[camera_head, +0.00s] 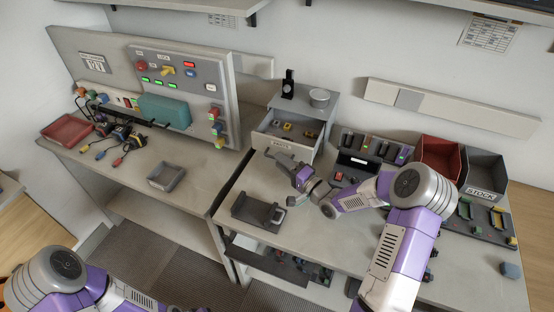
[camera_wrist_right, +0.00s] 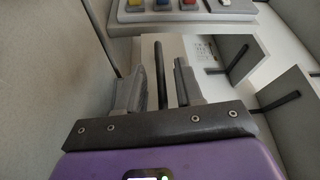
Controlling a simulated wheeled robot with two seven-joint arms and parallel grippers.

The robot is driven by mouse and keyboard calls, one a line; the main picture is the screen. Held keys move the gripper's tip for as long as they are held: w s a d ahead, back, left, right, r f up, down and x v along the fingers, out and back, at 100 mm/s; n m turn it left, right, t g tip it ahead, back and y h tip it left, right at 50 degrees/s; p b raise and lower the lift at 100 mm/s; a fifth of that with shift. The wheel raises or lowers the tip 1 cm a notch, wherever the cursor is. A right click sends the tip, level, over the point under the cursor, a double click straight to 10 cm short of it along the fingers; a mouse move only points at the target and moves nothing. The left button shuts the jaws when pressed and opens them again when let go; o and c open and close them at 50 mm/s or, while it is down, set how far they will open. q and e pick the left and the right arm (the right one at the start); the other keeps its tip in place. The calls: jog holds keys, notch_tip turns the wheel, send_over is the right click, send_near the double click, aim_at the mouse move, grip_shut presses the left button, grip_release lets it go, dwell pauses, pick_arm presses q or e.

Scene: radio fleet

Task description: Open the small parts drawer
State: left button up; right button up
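The small parts drawer (camera_head: 303,139) is pulled out of its grey cabinet (camera_head: 325,104) at the back of the right-hand bench. Several small yellowish and dark parts lie inside, and its front carries a label. My right gripper (camera_head: 274,155) is low, just in front of the drawer's front. In the right wrist view, its two fingers (camera_wrist_right: 158,88) are apart, with a dark bar (camera_wrist_right: 160,70) between them and gaps on both sides. I cannot tell for sure whether this bar is the drawer's handle. My left arm shows at the lower left, but its gripper is out of view.
A dark holder (camera_head: 258,212) lies on the bench in front of the gripper. A red bin (camera_head: 438,160) and a dark STOCK bin (camera_head: 484,172) stand right. A grey tray (camera_head: 166,176) is on the left bench. Bench surface between holder and drawer is mostly clear.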

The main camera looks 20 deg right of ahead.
jog(key=shift+x, duration=1.3)
grip_shut()
